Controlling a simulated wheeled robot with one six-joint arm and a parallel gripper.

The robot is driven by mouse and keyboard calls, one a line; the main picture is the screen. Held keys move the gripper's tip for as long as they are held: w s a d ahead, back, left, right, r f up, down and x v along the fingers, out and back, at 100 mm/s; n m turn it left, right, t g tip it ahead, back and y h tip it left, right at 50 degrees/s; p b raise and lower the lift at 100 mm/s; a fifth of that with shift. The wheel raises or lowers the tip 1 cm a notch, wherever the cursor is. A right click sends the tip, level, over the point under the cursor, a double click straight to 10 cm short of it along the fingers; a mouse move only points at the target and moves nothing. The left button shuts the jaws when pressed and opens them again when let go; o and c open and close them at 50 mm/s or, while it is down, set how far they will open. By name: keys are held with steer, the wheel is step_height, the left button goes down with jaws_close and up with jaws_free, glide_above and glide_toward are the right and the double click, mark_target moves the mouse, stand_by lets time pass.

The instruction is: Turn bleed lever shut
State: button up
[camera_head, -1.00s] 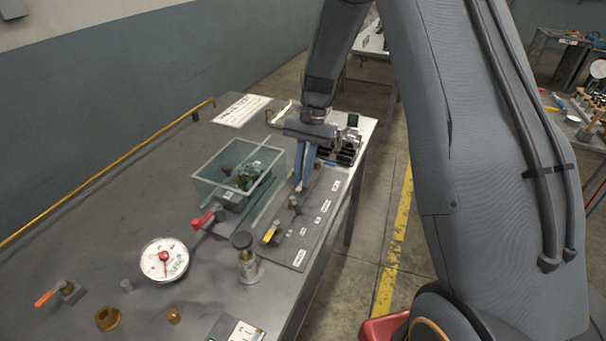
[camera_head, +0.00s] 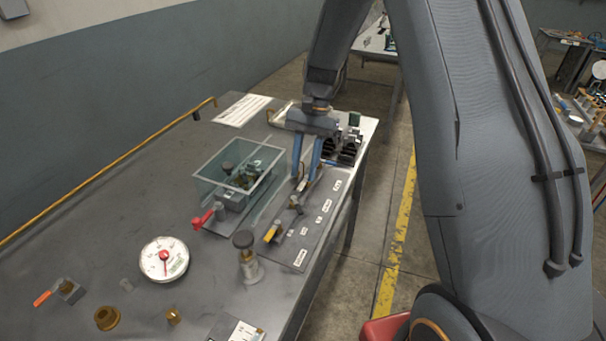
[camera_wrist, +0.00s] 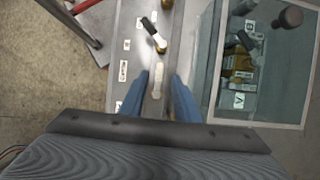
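A dark panel (camera_head: 290,250) with white labels and a row of small valves runs along the table's right side. My gripper (camera_head: 304,177) points down over the panel's far part, its two blue fingers apart. In the wrist view, my gripper (camera_wrist: 160,82) is open around a pale, narrow lever-like piece (camera_wrist: 157,80); contact cannot be told. Just beyond it is a valve with a dark-tipped lever (camera_wrist: 151,29) and brass body. A yellow lever (camera_head: 271,232) sits at the panel's near end. The labels are too small to read, so I cannot tell which lever is the bleed lever.
A clear-walled box (camera_head: 205,183) with fittings stands close left of the panel. A red lever (camera_head: 203,219), a black-topped post (camera_head: 244,240), a round gauge (camera_head: 164,259) and an orange lever (camera_head: 46,297) are nearer. Dark holders (camera_head: 346,152) stand at the back right.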

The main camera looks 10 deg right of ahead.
steer(key=b+v, duration=0.1)
steer(key=v, duration=0.5)
steer(key=s+d+n+t+h, duration=0.1)
steer(key=s+n+t, duration=0.1)
steer(key=s, duration=0.8)
steer(key=s+d+f+n+t+h, duration=0.1)
steer(key=s+n, duration=0.4)
steer(key=s, duration=0.5)
steer(key=shift+s+d+f+t+h, duration=0.35)
steer(key=shift+d+t, duration=0.4)
steer(key=shift+t, duration=0.25)
